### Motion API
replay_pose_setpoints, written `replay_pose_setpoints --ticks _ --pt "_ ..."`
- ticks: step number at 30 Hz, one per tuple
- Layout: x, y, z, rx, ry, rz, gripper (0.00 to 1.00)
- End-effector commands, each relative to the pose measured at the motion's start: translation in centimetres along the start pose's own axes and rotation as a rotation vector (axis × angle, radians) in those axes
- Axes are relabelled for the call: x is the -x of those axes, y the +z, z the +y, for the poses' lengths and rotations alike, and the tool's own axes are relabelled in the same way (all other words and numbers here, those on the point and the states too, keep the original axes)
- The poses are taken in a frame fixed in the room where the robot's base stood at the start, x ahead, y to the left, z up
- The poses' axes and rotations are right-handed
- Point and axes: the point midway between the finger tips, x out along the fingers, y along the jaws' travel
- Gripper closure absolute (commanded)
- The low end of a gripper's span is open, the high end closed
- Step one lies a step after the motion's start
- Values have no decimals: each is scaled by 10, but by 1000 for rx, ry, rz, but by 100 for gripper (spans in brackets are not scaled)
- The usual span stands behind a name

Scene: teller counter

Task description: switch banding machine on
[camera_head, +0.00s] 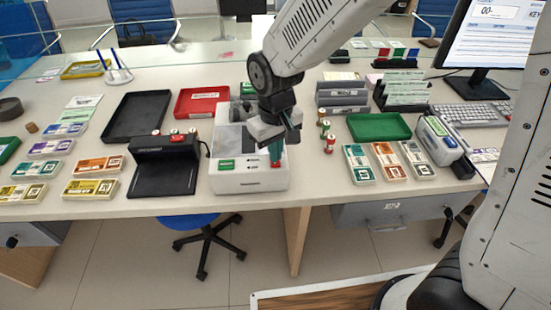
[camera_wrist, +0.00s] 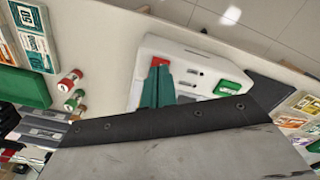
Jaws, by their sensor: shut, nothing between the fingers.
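The banding machine (camera_head: 235,183) is a white box at the front edge of the counter; in the wrist view its white top (camera_wrist: 178,48) shows. A green patch (camera_head: 226,164) and small dark marks are on its front panel. My gripper (camera_head: 276,160) has its teal fingers shut and empty, pointing down at the right part of that panel. A red part (camera_wrist: 156,62) shows right at the fingertips in the wrist view. I cannot tell whether the fingers touch it. The arm and gripper hide some of the machine's right side and back.
A black device (camera_head: 165,148) stands left of the machine, behind it a red tray (camera_head: 202,101). Small cylinders (camera_head: 329,143), a green tray (camera_head: 379,127) and banknote bundles (camera_head: 387,160) lie to the right. A monitor (camera_head: 490,40) stands at the back right.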

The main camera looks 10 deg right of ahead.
Motion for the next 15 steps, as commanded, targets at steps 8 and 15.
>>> replay_pose_setpoints --ticks 8,15 --pt "-4 0 0 0 0 -1 100" --pt "-8 0 0 0 0 0 100"
